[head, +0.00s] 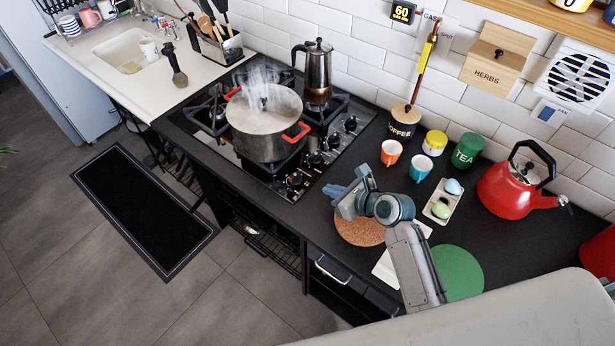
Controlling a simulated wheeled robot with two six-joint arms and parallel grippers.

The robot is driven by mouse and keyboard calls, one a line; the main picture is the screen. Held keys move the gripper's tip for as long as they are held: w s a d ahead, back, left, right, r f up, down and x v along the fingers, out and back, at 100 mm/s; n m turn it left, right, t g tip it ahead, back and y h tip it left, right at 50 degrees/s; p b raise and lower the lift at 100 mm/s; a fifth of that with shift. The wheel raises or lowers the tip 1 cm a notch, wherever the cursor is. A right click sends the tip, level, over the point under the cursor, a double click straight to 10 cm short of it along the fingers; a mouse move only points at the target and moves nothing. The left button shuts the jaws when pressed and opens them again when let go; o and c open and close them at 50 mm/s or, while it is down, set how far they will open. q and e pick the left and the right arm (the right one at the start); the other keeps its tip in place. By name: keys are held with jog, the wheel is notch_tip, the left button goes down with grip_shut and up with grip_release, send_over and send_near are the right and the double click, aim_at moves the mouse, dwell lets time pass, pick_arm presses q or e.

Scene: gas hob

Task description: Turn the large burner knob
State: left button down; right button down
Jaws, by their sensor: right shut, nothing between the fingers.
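The black gas hob (228,151) is set in the dark counter. Its several round black knobs run along its right side: a front knob (295,180), a second knob (316,159), a third (334,140) and a back knob (350,123). I cannot tell which one is the large burner's knob, nor read their settings. My right gripper (330,191) is shut and empty, to the right of the front knob and apart from it, above the counter by the cork mat. My left gripper is not in view.
A steaming pot (264,126) with red handles and a moka pot (317,75) stand on the hob. A cork mat (358,232) lies beneath my right gripper. Cups (391,152), canisters (467,150) and a red kettle (507,190) stand to the right.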

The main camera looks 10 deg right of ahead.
aim_at(299, 175)
jog(key=x, duration=0.5)
jog(key=shift+w+a+f+p, duration=0.1)
jog(key=shift+w+a+p, duration=0.2)
jog(key=shift+p, duration=0.05)
jog(key=shift+w+a+f+p, duration=0.1)
jog(key=shift+w+a+p, duration=0.1)
jog(key=shift+w+a, duration=0.3)
jog(key=shift+w+a+p, duration=0.2)
jog(key=shift+w+a, duration=0.05)
jog(key=shift+w, duration=0.4)
jog(key=shift+w+a+f+p, duration=0.1)
jog(key=shift+w+a+p, duration=0.1)
jog(key=shift+w+a, duration=0.3)
jog(key=shift+d, duration=0.1)
jog(key=shift+w, duration=0.1)
